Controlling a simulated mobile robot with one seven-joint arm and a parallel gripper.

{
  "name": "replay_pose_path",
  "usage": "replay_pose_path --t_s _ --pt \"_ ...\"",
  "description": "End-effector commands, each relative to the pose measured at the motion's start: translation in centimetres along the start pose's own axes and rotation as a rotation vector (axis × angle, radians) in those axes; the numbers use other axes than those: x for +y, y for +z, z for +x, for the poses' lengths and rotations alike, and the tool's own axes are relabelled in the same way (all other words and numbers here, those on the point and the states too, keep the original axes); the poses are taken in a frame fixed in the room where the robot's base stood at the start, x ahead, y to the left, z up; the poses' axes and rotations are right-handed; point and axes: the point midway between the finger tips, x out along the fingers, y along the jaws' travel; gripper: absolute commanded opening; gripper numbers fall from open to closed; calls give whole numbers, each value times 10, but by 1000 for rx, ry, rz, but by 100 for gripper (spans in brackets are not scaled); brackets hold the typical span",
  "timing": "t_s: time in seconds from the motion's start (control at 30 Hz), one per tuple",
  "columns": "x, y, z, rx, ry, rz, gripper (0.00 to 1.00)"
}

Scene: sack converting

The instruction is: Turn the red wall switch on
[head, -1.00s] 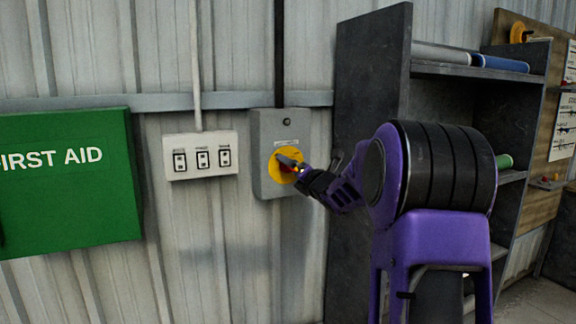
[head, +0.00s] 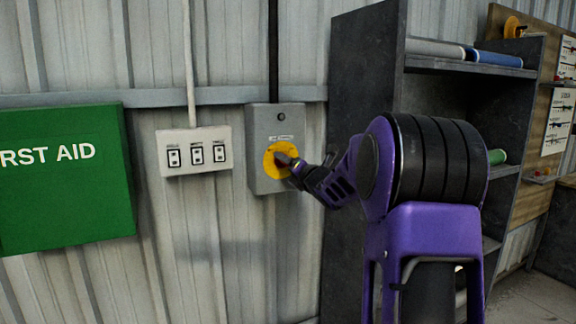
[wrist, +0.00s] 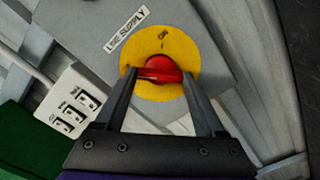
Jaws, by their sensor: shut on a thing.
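The red wall switch is a red knob (wrist: 160,69) on a round yellow plate (wrist: 186,47). The plate (head: 268,160) is on the front of a grey box (head: 258,125) fixed to the wall. In the wrist view, a label on the box reads "LINE SUPPLY" and "ON" is marked on the plate beyond the knob. My gripper (wrist: 158,76) is shut on the red knob, with one finger at each side. In the head view my gripper (head: 288,162) reaches the plate from the right and mostly hides the knob. The knob's exact angle is hard to tell.
A white panel with three small switches (head: 195,152) is left of the grey box. A green first aid box (head: 65,200) hangs further left. A dark shelf unit (head: 360,70) stands to the right, behind my arm.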

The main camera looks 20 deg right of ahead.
Motion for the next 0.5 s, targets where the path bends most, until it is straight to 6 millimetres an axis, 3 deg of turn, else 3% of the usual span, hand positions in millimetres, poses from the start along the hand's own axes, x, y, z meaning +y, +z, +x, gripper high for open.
replay_pose_path --t_s 0.27,0.5 --pt "0 -1 0 0 1 102 16" --pt "0 -1 0 0 2 297 16"
